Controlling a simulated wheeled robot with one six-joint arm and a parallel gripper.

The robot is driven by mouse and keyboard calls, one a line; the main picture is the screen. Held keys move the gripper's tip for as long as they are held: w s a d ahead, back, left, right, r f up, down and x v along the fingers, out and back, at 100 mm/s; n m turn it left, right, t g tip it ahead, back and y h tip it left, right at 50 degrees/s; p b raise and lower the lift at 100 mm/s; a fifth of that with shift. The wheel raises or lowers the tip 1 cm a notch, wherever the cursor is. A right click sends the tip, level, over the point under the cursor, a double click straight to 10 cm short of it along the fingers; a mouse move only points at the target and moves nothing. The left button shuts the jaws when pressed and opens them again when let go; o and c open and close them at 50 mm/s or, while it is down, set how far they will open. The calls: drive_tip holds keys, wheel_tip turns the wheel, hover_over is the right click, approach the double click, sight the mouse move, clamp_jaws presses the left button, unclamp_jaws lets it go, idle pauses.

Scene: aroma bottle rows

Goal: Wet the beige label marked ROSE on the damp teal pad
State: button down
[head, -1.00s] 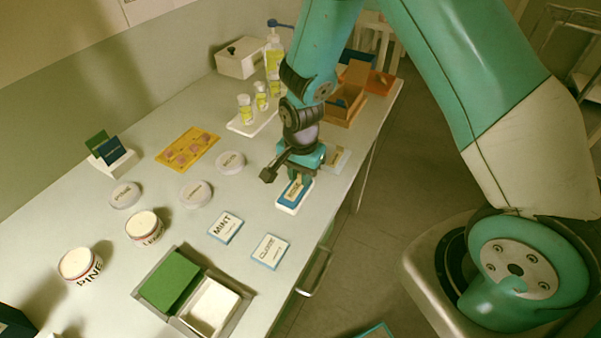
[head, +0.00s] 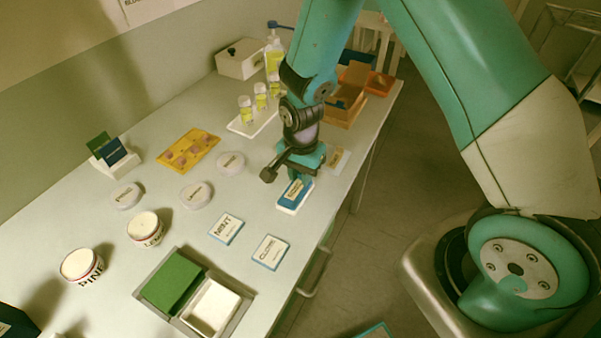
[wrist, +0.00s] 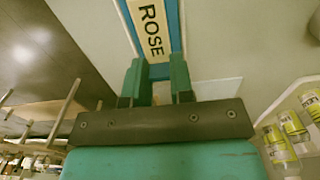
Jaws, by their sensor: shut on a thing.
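The beige ROSE label (head: 296,186) is held by its near end in my gripper (head: 297,174). The label also shows in the wrist view (wrist: 152,30), reaching forward from between the two fingertips (wrist: 158,80). It lies over the teal-blue pad (head: 290,202), which sits in a white tray near the front edge of the counter. The pad shows as blue strips beside the label in the wrist view (wrist: 174,30). I cannot tell whether the label's underside touches the pad. The fingers hide the label's held end.
MINT (head: 226,229) and CLOVE (head: 270,252) cards lie left of the pad, and a beige card (head: 340,158) lies beyond my gripper. Round white lids (head: 196,195), jars (head: 145,228) and a tray with a green pad (head: 172,281) stand further left. Bottles (head: 261,97) stand behind.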

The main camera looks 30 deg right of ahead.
drive_tip(key=shift+r+p, duration=2.3)
drive_tip(key=shift+r, duration=0.85)
